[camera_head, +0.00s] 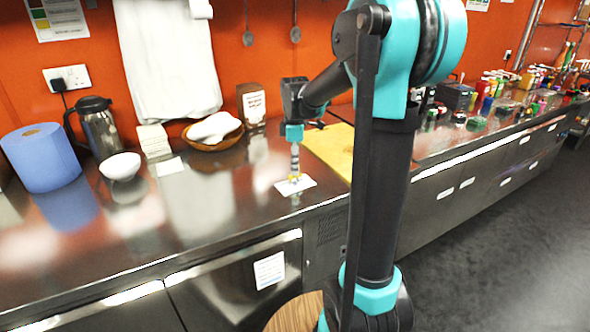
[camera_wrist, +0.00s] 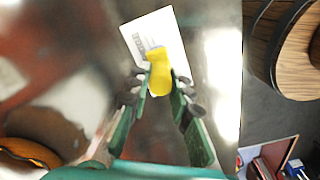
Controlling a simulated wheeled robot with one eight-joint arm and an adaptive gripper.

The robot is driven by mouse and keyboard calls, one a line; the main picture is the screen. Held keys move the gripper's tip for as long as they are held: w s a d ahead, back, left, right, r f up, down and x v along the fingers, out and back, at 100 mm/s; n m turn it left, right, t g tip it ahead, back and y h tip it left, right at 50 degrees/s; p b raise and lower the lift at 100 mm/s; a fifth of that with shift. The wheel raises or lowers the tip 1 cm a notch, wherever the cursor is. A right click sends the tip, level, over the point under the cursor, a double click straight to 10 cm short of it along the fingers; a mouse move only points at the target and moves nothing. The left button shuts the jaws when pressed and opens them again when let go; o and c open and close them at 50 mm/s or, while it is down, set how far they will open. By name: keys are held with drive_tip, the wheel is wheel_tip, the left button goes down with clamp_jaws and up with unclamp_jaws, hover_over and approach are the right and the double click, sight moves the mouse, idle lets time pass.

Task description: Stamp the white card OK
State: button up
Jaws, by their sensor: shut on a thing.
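The white card (camera_head: 307,184) lies flat on the steel counter under my gripper (camera_head: 295,158). It also shows in the wrist view (camera_wrist: 169,27), with small grey marks near its left edge that I cannot read. My gripper's fingertips (camera_wrist: 160,84) are closed on a yellow stamp (camera_wrist: 160,72), held roughly upright over the card. The stamp's yellow body also shows in the head view (camera_head: 294,179). Its lower end is at or just above the card; I cannot tell whether it touches. The stamp's face is hidden.
A second pale card (camera_head: 170,167) lies to the left, near a white bowl (camera_head: 121,167). A basket (camera_head: 213,140) stands behind, and a yellow board (camera_head: 333,147) lies to the right. A blue roll (camera_head: 41,158) and a flask (camera_head: 98,128) are far left. The counter before them is clear.

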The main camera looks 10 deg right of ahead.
drive_tip(key=shift+r, duration=2.55)
